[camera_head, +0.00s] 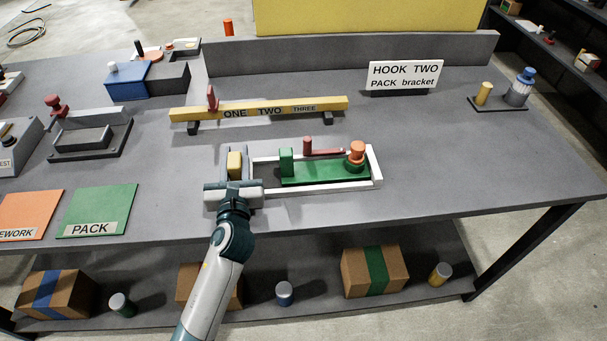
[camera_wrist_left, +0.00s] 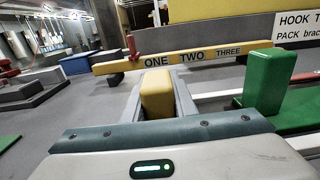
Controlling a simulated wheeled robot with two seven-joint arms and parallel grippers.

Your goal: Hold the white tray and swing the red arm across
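The white tray (camera_head: 377,168) lies on the grey bench, with a green plate (camera_head: 320,172) inside its rim. A green block (camera_head: 286,161) stands at the plate's left end, also seen in the left wrist view (camera_wrist_left: 265,82). The red arm (camera_head: 324,153) lies along the far side of the plate, with an upright red knob at its left end. An orange round stack (camera_head: 356,153) stands at its right end. My left gripper (camera_head: 235,163) is at the tray's left end, its fingers either side of a yellow block (camera_wrist_left: 157,95). Whether they press on it is unclear. My right gripper is out of view.
A yellow bar (camera_head: 258,109) marked ONE, TWO, THREE stands behind the tray, with a red pointer near its left end. A sign (camera_head: 404,76) reads HOOK TWO, PACK bracket. A green PACK mat (camera_head: 97,211) lies left.

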